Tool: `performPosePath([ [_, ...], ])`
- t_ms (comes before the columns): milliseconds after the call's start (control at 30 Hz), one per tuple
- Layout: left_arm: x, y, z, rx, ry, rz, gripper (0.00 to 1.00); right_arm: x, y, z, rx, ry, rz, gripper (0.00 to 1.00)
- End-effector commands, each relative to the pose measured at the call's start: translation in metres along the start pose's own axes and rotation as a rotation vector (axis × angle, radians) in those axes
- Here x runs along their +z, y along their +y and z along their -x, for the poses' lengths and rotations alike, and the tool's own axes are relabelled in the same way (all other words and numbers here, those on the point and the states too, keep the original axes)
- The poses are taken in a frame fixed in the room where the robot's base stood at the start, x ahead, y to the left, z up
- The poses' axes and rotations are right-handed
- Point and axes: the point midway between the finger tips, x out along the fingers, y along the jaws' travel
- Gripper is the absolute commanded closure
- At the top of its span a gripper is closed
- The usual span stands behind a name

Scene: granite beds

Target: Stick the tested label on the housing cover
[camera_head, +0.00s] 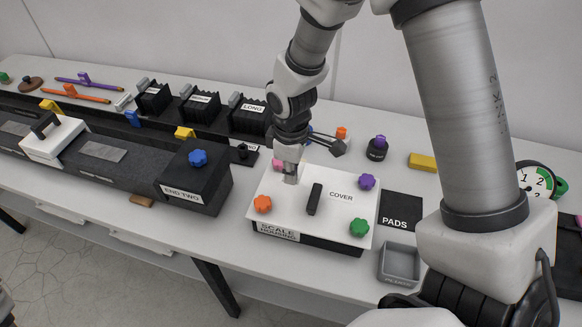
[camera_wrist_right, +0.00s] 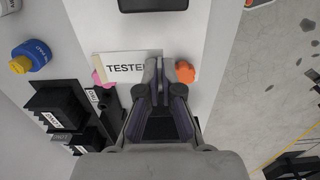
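The housing cover (camera_head: 322,222) is a white plate marked COVER, with a black handle and pink, orange, purple and green knobs. It sits on the dark scale housing (camera_head: 279,232). My right gripper (camera_head: 290,175) is low over the cover's left side, between the pink knob (camera_head: 278,164) and orange knob (camera_head: 262,204). In the right wrist view, the white tested label (camera_wrist_right: 125,66), with a tan strip at one end, partly covers the pink knob. Its other end runs behind a finger of the right gripper (camera_wrist_right: 170,72), whose fingers are close together on it. My left gripper is not visible.
A black PADS sheet (camera_head: 401,208) and a grey tray (camera_head: 399,263) lie right of the housing. The END TWO block (camera_head: 195,180) stands close on the left. Black blocks (camera_head: 200,108) line the back. A yellow block (camera_head: 422,162) lies behind the pads.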

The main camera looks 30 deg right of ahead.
Motion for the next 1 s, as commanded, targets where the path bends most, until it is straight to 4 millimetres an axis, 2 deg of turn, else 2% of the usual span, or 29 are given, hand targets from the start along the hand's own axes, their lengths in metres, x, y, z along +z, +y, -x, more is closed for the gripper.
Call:
performPosePath([
  [33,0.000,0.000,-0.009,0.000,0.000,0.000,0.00,0.001,0.000,-0.013,-0.002,-0.002,0.000,1.00],
  [433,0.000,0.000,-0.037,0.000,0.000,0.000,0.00,0.000,0.000,-0.065,-0.001,-0.001,0.000,1.00],
  [600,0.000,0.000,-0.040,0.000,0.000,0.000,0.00,0.000,0.000,-0.072,0.000,0.000,0.000,1.00],
  [1000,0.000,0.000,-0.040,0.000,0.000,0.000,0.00,0.000,0.000,-0.073,0.000,0.000,0.000,1.00],
])
